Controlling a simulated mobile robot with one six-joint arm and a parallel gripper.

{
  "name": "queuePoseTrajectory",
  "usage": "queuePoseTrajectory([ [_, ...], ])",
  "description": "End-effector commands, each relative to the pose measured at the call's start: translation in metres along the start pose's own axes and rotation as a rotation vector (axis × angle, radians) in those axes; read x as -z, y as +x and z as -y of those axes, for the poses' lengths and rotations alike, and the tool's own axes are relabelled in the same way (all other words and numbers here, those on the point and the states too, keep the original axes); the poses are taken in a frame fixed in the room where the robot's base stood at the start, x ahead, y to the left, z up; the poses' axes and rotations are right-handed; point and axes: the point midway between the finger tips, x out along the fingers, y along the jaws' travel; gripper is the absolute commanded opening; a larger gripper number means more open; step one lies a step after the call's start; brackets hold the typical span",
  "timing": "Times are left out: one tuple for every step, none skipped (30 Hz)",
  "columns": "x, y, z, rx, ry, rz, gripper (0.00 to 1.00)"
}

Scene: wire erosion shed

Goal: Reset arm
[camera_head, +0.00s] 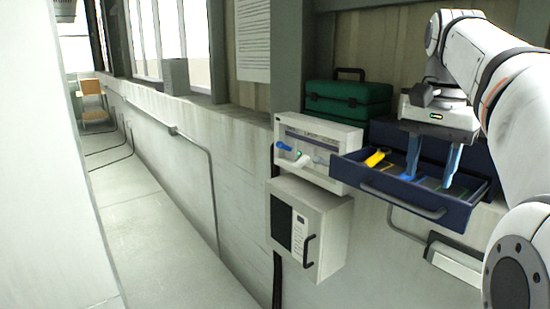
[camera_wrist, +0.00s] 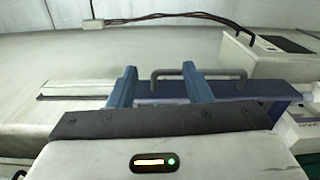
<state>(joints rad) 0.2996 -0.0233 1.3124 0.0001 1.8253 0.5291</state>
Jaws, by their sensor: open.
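My gripper (camera_head: 431,160) hangs from my arm at the right of the head view, pointing down over an open dark blue drawer (camera_head: 415,204). Its two blue fingers are spread apart with nothing between them. The fingertips overlap the drawer's inside in this view; whether they touch anything there, I cannot tell. In the wrist view the two fingers of my gripper (camera_wrist: 161,85) stand apart, with the drawer and its grey handle (camera_wrist: 200,71) beyond them.
A yellow tool (camera_head: 376,158) lies in the drawer's left part. A white panel (camera_head: 318,150) with a blue-tipped lever is left of the drawer. A white cabinet (camera_head: 325,240) hangs below it. A green toolbox (camera_head: 347,100) stands behind. The floor aisle (camera_head: 160,230) at left is clear.

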Motion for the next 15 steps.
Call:
queuePoseTrajectory([
  [-0.005,0.005,0.001,0.004,-0.022,-0.006,0.45],
  [-0.007,0.008,0.002,0.006,-0.034,-0.009,0.45],
  [-0.010,0.013,0.003,0.009,-0.053,-0.015,0.45],
  [-0.013,0.016,0.004,0.011,-0.069,-0.019,0.45],
  [-0.015,0.020,0.005,0.014,-0.084,-0.023,0.45],
  [-0.019,0.026,0.006,0.018,-0.105,-0.030,0.45],
  [-0.022,0.031,0.006,0.020,-0.123,-0.033,0.45],
  [-0.025,0.036,0.007,0.023,-0.140,-0.039,0.45],
  [-0.030,0.043,0.008,0.027,-0.167,-0.046,0.45],
  [-0.034,0.050,0.009,0.031,-0.188,-0.052,0.45],
  [-0.038,0.056,0.009,0.034,-0.212,-0.058,0.45],
  [-0.045,0.066,0.010,0.040,-0.246,-0.069,0.45],
  [-0.051,0.075,0.010,0.044,-0.276,-0.077,0.45],
  [-0.057,0.085,0.010,0.049,-0.307,-0.087,0.45],
  [-0.067,0.099,0.009,0.056,-0.352,-0.101,0.45],
])
